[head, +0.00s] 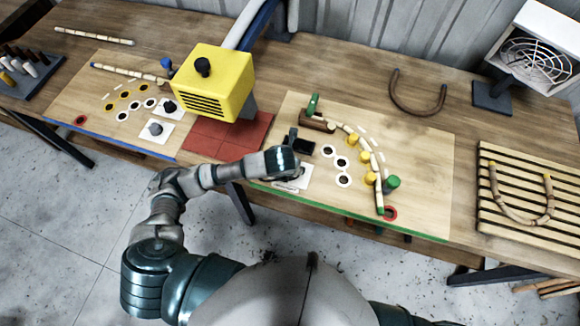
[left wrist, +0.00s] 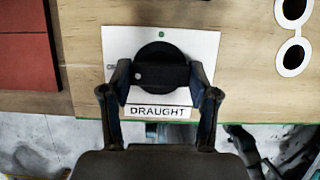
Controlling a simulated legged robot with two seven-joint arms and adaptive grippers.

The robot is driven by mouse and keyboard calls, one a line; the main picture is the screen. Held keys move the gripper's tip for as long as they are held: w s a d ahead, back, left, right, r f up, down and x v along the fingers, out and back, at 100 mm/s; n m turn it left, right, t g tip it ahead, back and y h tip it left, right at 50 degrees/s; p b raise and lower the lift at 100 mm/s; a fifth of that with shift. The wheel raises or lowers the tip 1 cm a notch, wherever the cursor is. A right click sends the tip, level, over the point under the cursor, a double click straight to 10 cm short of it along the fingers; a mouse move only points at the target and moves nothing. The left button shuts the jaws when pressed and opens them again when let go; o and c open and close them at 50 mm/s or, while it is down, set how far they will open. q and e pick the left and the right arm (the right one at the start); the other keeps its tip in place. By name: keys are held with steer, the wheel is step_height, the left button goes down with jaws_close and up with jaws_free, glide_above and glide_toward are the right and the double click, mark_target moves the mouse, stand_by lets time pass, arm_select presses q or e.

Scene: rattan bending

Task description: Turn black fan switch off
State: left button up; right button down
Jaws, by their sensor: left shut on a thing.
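The black fan switch (left wrist: 160,54) is a round knob on a white plate (left wrist: 203,42) labelled DRAUGHT. A green dot marks the top of the plate, and a partly hidden label starting with "O" is at its left. A small white dot on the knob sits on its left side. My left gripper (left wrist: 161,80) has one finger on each side of the knob's grip bar and is shut on it. In the head view my left gripper (head: 294,152) is over the plate at the board's front left, and the knob is mostly hidden. My right gripper is not in view.
A white fan (head: 536,55) stands at the back right. A yellow machine (head: 212,82) on a red mat (head: 205,143) is left of the gripper. A curved rattan piece (head: 372,158) with yellow and green pegs lies to the right. A slatted rack (head: 500,165) is far right.

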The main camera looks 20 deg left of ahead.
arm_select(q)
steer(key=shift+w+r, duration=0.1)
steer(key=shift+w, duration=0.05)
steer(key=o, duration=1.2)
steer(key=shift+c, duration=0.2)
steer(key=v, duration=1.1)
steer(key=shift+s+r, duration=0.25)
steer(key=shift+r, duration=0.05)
steer(key=shift+a, duration=0.1)
